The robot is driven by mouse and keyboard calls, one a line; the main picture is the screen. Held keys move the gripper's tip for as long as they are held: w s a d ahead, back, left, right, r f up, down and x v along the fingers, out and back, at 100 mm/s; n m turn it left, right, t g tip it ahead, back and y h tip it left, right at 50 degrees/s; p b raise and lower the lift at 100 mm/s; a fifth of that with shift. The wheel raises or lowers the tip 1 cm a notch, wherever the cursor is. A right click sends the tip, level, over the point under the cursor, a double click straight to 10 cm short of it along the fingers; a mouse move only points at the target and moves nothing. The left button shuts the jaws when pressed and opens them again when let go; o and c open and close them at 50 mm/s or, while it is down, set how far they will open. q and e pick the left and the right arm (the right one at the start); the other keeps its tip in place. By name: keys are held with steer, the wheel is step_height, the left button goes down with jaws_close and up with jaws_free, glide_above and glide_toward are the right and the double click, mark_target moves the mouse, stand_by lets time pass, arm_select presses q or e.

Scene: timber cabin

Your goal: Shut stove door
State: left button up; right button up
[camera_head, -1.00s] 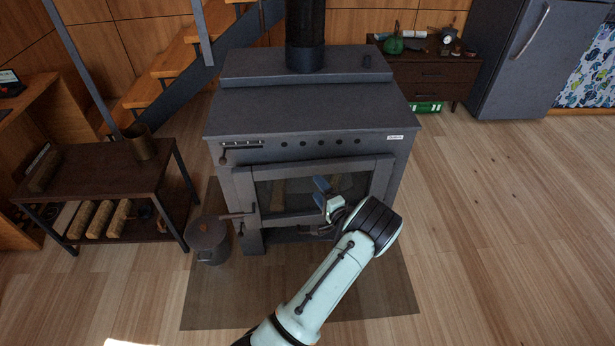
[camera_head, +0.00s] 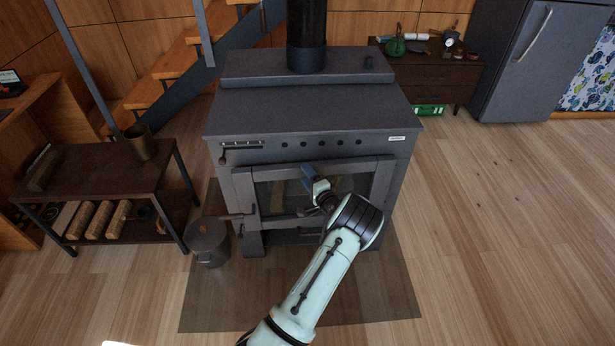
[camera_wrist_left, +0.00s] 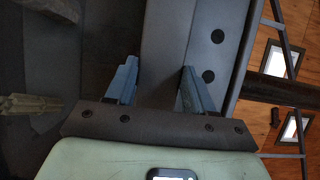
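The dark grey stove (camera_head: 310,110) stands at the centre of the head view. Its glass-paned stove door (camera_head: 243,190) has a grey frame and a handle (camera_head: 235,216) at the left. The door looks slightly out from the stove front at its left side, but the gap is hard to judge. My left gripper (camera_head: 309,178) is in front of the glass, covering part of it. In the left wrist view its two blue fingers (camera_wrist_left: 158,85) are apart with nothing held. A grey stove surface lies behind them; contact cannot be told. My right gripper is not in view.
A metal bucket (camera_head: 207,242) stands left of the stove, beside a low log shelf (camera_head: 100,165). A dark floor mat (camera_head: 215,305) lies under and before the stove. A dresser (camera_head: 430,78) and fridge (camera_head: 525,60) stand behind right. The floor at right is clear.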

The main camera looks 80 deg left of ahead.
arm_select(q)
jaws_close()
steer(key=shift+a+m+t+b, duration=0.35)
steer(key=shift+a+t, duration=0.35)
steer(key=shift+a, duration=0.55)
steer(key=shift+a+r+m+y, duration=0.15)
steer(key=shift+r+m+y, duration=0.1)
steer(key=shift+r+y, duration=0.05)
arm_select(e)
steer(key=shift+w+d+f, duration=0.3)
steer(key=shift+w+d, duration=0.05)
arm_select(q)
steer(key=o, duration=1.1)
jaws_free()
steer(key=shift+r, duration=0.1)
steer(key=shift+s, duration=0.1)
steer(key=shift+d, duration=0.3)
steer(key=p+v, duration=0.2)
steer(key=v, duration=1.1)
steer(key=shift+p, duration=0.35)
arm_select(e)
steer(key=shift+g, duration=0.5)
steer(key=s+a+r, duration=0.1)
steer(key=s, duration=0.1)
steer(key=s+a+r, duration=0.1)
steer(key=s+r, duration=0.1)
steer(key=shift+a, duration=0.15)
